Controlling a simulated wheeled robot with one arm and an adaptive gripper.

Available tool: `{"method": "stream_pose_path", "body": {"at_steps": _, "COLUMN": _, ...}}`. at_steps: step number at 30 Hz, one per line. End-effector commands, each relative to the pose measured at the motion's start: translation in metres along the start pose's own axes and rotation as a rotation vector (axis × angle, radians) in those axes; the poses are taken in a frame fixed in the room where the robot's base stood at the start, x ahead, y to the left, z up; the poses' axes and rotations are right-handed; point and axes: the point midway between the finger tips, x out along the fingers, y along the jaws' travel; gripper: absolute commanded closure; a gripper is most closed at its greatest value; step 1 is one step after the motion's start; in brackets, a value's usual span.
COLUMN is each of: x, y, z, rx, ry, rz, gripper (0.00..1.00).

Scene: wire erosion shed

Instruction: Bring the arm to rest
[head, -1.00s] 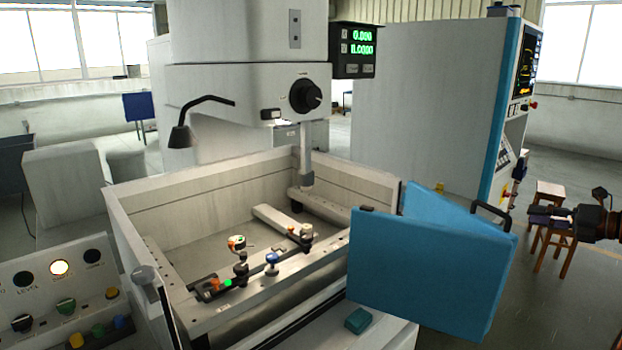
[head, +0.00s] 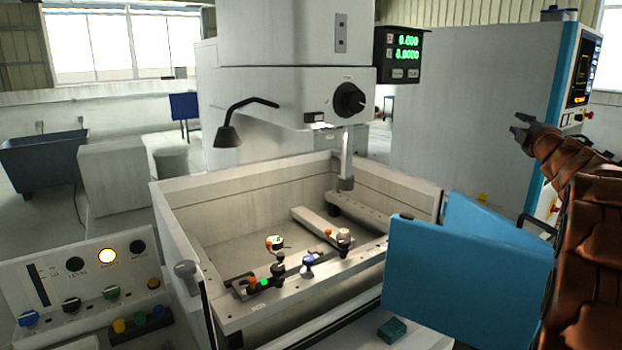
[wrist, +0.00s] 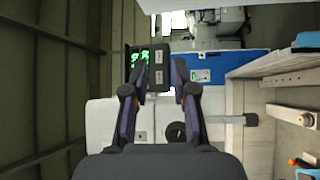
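My arm, in a brown ribbed cover, rises at the right of the head view. My gripper (head: 522,128) is at its upper end, held in the air in front of the grey machine cabinet, to the right of the tank and above the open blue door. In the wrist view my gripper (wrist: 160,75) shows two fingers spread apart with nothing between them. It is open, empty and touches nothing that I can see.
The wire erosion machine's tank (head: 190,240) holds clamps and small fixtures. The blue door (head: 470,258) stands open close to my arm. A grey cabinet (head: 460,110) is behind my gripper. A control panel (head: 90,285) is at lower left. A readout (head: 400,55) hangs above the tank.

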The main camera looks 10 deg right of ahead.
Motion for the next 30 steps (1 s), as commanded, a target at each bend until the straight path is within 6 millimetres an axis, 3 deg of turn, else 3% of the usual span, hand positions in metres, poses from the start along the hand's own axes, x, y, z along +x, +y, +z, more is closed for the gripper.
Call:
{"method": "stream_pose_path", "body": {"at_steps": 1, "x": -0.003, "y": 0.0, "z": -0.015, "rx": 0.05, "ry": -0.033, "rz": -0.011, "gripper": 0.73}}
{"method": "stream_pose_path", "body": {"at_steps": 5, "x": -0.017, "y": -0.017, "z": -0.034, "rx": 0.198, "ry": -0.152, "rz": -0.07, "gripper": 0.73}}
{"method": "stream_pose_path", "body": {"at_steps": 11, "x": -0.061, "y": -0.068, "z": -0.069, "rx": 0.417, "ry": -0.335, "rz": -0.212, "gripper": 0.73}}
{"method": "stream_pose_path", "body": {"at_steps": 14, "x": -0.093, "y": -0.098, "z": -0.089, "rx": 0.516, "ry": -0.426, "rz": -0.301, "gripper": 0.73}}
{"method": "stream_pose_path", "body": {"at_steps": 20, "x": -0.179, "y": -0.169, "z": -0.135, "rx": 0.677, "ry": -0.606, "rz": -0.522, "gripper": 0.73}}
{"method": "stream_pose_path", "body": {"at_steps": 24, "x": -0.247, "y": -0.213, "z": -0.166, "rx": 0.75, "ry": -0.72, "rz": -0.683, "gripper": 0.73}}
{"method": "stream_pose_path", "body": {"at_steps": 30, "x": -0.351, "y": -0.261, "z": -0.208, "rx": 0.806, "ry": -0.866, "rz": -0.913, "gripper": 0.73}}
